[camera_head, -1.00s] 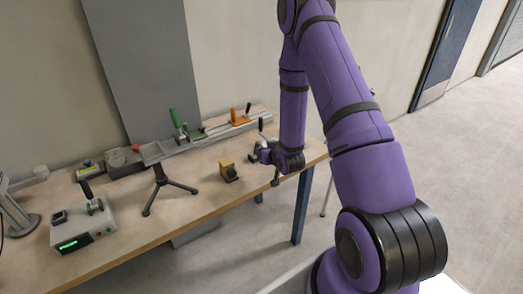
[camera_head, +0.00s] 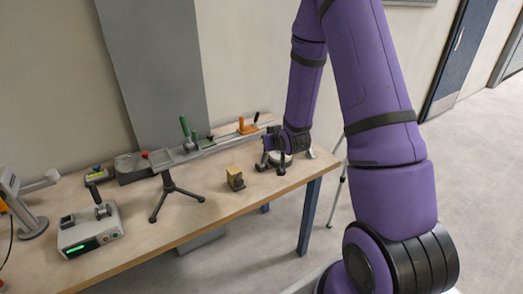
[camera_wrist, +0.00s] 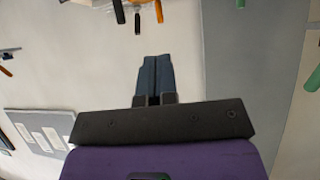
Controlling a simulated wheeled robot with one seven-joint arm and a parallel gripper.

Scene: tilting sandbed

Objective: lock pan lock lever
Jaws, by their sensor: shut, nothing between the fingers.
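I cannot single out the pan lock lever for certain. A small grey and black device (camera_head: 266,162) stands near the right end of the bench, partly covered by my wrist. A black tripod (camera_head: 169,190) with a grey tray on top stands at mid-bench. My gripper (camera_wrist: 154,75) shows in the wrist view with its two dark fingers together and nothing between them. In the head view my gripper is at the bench's right end, close to the small device; its fingertips are hard to make out there and I cannot tell whether they touch it.
The bench front between tripod and block is clear.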

